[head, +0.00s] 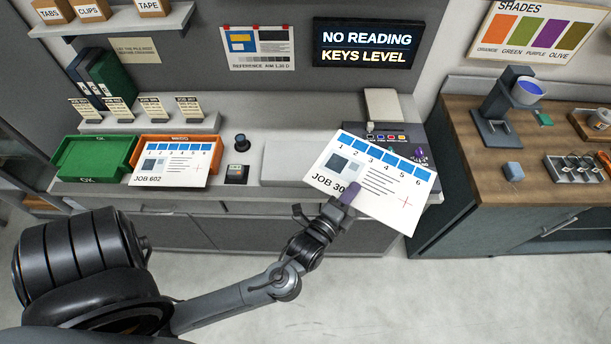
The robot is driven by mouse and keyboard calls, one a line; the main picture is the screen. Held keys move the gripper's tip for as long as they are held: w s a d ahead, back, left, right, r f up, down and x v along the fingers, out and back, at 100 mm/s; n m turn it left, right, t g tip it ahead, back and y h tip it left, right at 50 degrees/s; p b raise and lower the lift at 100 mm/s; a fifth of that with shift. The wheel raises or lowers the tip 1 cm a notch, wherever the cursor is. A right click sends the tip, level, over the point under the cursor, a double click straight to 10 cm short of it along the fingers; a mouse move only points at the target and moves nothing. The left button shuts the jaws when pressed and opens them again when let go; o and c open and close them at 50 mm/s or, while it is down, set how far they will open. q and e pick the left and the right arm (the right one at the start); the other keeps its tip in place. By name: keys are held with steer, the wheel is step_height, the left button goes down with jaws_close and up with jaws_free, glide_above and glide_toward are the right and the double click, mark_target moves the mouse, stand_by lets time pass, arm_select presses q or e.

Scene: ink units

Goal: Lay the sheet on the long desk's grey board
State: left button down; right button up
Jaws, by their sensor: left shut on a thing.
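My left gripper (347,196) is shut on the lower left edge of a white sheet (400,209). The sheet shows a row of numbered blue patches, a small red cross and "JOB 30", with the last digit hidden by the fingertip. It is tilted and held out over the long desk's (260,142) front edge. A flat grey board (284,173) lies on the desk just left of the sheet; the sheet seems to hide its right end. No sheet shows on its visible part. My right gripper is not in view.
A green tray (93,157) and an orange tray (203,140) stand left on the desk; a JOB 602 sheet (167,168) lies over the orange one. A dark knob (241,141) and small box (237,174) stand beside the board. A keyed device (385,139) stands behind the sheet.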

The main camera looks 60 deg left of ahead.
arm_select(q)
steer(key=s+a+f+n+g+y+b, duration=0.2)
steer(key=a+f+y+b, duration=0.1)
steer(key=a+f+b, duration=0.3)
steer(key=s+a+f+n+g+y+b, duration=0.2)
steer(key=a+f+b, duration=0.4)
steer(key=f, duration=0.3)
steer(key=s+a+f+n+g+y+b, duration=0.2)
steer(key=a+f+n+y+b, duration=0.1)
steer(key=a+f+b, duration=0.3)
steer(key=shift+s+a+f+g+y, duration=0.2)
steer(key=shift+a+f+y, duration=0.1)
steer(key=shift+a+f, duration=0.35)
steer(key=shift+s+a+f+g+y, duration=0.1)
steer(key=shift+a+f+g+y, duration=0.15)
steer(key=shift+a+f, duration=0.4)
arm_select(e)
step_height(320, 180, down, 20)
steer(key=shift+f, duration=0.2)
arm_select(q)
steer(key=shift+w, duration=0.1)
steer(key=c, duration=1.7)
jaws_free()
steer(key=shift+f, duration=0.15)
steer(key=o, duration=0.4)
steer(key=shift+o, duration=0.2)
